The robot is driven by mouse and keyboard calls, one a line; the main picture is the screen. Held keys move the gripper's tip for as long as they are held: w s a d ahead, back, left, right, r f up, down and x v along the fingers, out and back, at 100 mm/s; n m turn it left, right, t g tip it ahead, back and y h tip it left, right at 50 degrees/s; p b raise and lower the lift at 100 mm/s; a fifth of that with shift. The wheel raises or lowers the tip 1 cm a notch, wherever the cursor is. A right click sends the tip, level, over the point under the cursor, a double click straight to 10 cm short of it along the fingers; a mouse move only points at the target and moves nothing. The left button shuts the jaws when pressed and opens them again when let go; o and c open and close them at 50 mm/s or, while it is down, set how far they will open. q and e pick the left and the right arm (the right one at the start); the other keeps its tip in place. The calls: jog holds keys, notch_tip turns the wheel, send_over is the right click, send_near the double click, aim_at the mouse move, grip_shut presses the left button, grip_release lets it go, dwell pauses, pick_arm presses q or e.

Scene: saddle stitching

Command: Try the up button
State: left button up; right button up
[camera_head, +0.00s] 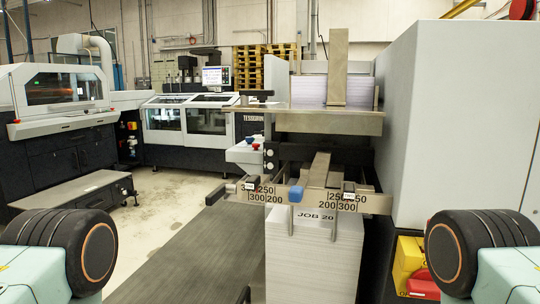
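A small control box (245,155) sits at the left side of the feeder in the middle of the view. It carries a blue button (248,140) and a red button (256,146) on top. Dark round knobs or buttons (269,152) are on the panel just right of it. Their markings are too small to read, so I cannot tell which one is the up button. Neither of my grippers shows in this view.
A paper stack marked JOB 20 (312,250) stands below a scale bar (320,200) with a blue clamp. A grey cabinet (450,120) blocks the right. A dark ribbed mat or belt (190,255) lies at centre left. Clear floor (165,190) lies beyond it.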

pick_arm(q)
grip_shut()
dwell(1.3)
